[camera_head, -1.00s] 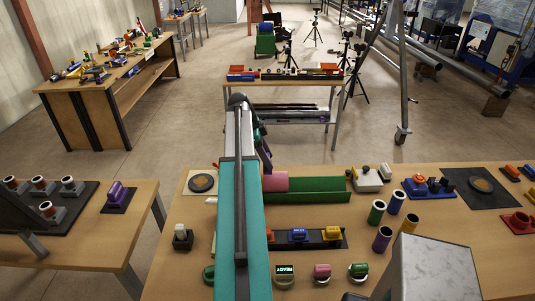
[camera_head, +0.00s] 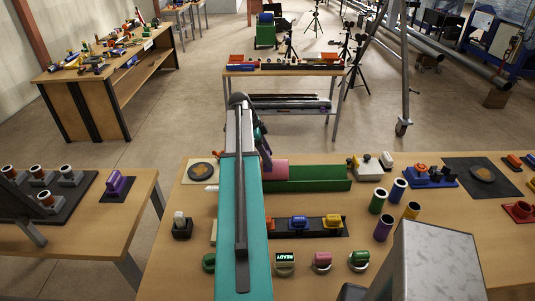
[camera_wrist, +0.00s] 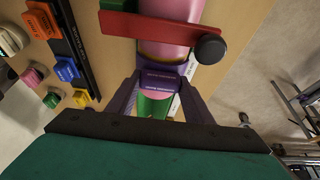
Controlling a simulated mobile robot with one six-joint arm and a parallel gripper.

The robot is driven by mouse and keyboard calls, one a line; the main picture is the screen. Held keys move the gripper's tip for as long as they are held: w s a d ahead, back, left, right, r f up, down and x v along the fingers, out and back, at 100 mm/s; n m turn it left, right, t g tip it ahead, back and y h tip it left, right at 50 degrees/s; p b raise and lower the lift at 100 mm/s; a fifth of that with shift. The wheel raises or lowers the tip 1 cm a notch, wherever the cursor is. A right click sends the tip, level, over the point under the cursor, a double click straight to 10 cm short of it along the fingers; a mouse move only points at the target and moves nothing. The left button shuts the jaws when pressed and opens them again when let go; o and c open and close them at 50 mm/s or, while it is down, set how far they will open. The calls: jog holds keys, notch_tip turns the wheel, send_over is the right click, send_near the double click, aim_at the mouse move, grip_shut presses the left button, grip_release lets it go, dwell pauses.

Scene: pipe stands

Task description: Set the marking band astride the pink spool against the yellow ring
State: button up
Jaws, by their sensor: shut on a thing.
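The purple marking band (camera_wrist: 160,82), with small lettering, is between the fingers of my gripper (camera_wrist: 158,90), which is shut on it. In the wrist view the band lies across the pink spool (camera_wrist: 168,38), with pink showing on both sides of it. A thin yellow ring (camera_wrist: 152,62) shows right beside the band; I cannot tell whether they touch or how fully the band is seated. In the head view the pink spool (camera_head: 275,170) lies at the left end of a green trough (camera_head: 318,178). My arm hides most of the gripper there.
A red clamp with a black knob (camera_wrist: 210,48) crosses the spool close to the gripper. A dark rack holds a blue band (camera_head: 299,222) and a yellow band (camera_head: 333,221). Several upright coloured cylinders (camera_head: 383,228) stand to the right of the rack.

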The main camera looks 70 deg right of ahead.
jog(key=shift+f, duration=0.15)
jog(key=o, duration=1.5)
jog(key=shift+o, duration=0.2)
jog(key=shift+r+p, duration=1.15)
jog(key=shift+r, duration=2.35)
